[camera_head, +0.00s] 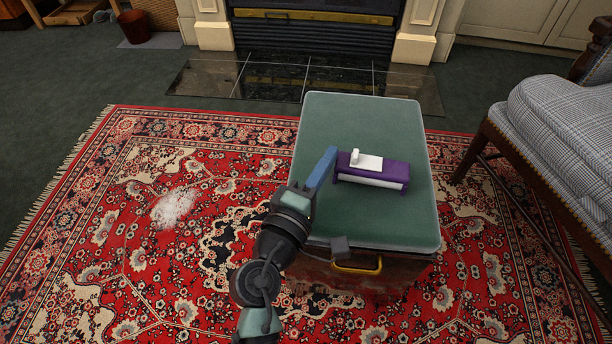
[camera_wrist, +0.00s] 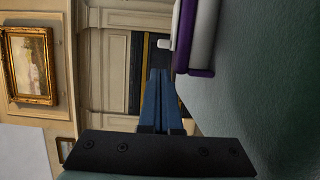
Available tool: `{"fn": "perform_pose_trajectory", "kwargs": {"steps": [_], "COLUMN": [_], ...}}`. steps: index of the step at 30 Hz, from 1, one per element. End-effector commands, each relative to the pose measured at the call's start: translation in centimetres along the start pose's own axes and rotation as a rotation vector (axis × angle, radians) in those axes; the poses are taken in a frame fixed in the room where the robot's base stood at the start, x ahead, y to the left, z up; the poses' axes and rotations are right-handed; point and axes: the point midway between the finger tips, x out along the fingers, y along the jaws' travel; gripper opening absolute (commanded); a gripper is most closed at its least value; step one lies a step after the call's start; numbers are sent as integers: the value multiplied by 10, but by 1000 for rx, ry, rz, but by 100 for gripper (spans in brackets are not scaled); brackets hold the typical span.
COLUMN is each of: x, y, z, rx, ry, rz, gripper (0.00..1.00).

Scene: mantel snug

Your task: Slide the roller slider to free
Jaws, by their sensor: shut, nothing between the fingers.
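The roller slider is a purple rail-like block (camera_head: 395,171) with a white lower part, lying on the green top of a chest. A white sliding piece (camera_head: 367,161) with a small raised knob sits on its top, left of the middle. In the wrist view the purple and white block (camera_wrist: 201,38) is at the upper right, and a small white knob (camera_wrist: 164,44) juts from it. My gripper (camera_head: 332,152) is shut and empty, its blue fingers at the left end of the block. The fingertips (camera_wrist: 160,72) show beside the block; whether they touch it I cannot tell.
The green-topped chest (camera_head: 330,115) has a yellow handle (camera_head: 358,266) at its front. It stands on a red patterned rug (camera_head: 130,260). A plaid chair (camera_head: 565,130) is at the right, and a fireplace (camera_head: 320,45) is behind. The chest top beyond and right of the block is clear.

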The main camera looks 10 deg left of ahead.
Motion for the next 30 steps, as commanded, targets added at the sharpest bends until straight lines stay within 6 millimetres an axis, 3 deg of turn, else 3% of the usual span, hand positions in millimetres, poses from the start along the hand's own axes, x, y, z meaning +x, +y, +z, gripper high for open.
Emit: {"fn": "perform_pose_trajectory", "kwargs": {"steps": [6,17,25,30], "x": [4,4,14,16], "y": [0,1,3,1], "z": [17,19,58,65], "rx": [1,0,-1,1], "ry": [0,1,-3,1], "rz": [1,1,-1,0], "gripper": [0,0,0,0]}}
